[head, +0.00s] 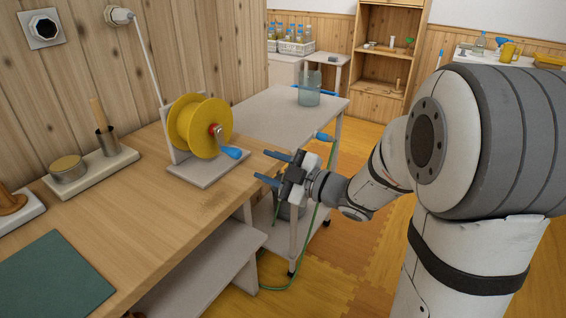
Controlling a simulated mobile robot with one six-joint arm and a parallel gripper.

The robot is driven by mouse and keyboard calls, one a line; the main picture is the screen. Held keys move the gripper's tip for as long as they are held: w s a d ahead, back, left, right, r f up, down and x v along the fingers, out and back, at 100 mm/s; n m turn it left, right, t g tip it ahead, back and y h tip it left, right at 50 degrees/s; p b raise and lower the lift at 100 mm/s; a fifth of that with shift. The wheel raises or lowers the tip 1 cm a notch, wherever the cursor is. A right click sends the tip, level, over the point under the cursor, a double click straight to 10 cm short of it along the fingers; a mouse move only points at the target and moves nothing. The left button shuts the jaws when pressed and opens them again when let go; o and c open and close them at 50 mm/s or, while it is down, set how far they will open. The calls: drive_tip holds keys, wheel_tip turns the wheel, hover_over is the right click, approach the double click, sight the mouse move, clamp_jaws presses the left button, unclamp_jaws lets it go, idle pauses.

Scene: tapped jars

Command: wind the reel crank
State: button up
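The yellow reel (190,125) stands upright in a grey stand on a flat base (208,168) near the far right end of the wooden bench. Its crank has a red hub and a short arm ending in a blue handle (233,153), on the side facing right and low. My gripper (267,168) is just right of the handle and a little lower in the picture. Its two blue fingers are spread apart with nothing between them. They point left toward the bench and appear apart from the handle.
A tin and a cup with a stick stand on a white tray (92,175) left of the reel. A green mat (52,275) lies on the bench (190,215). A cart (270,112) behind carries a glass jar (309,90). A green hose (313,225) hangs by the cart.

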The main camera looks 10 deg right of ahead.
sight(240, 155)
drive_tip(key=shift+x, duration=4.1)
drive_tip(key=shift+w, duration=0.15)
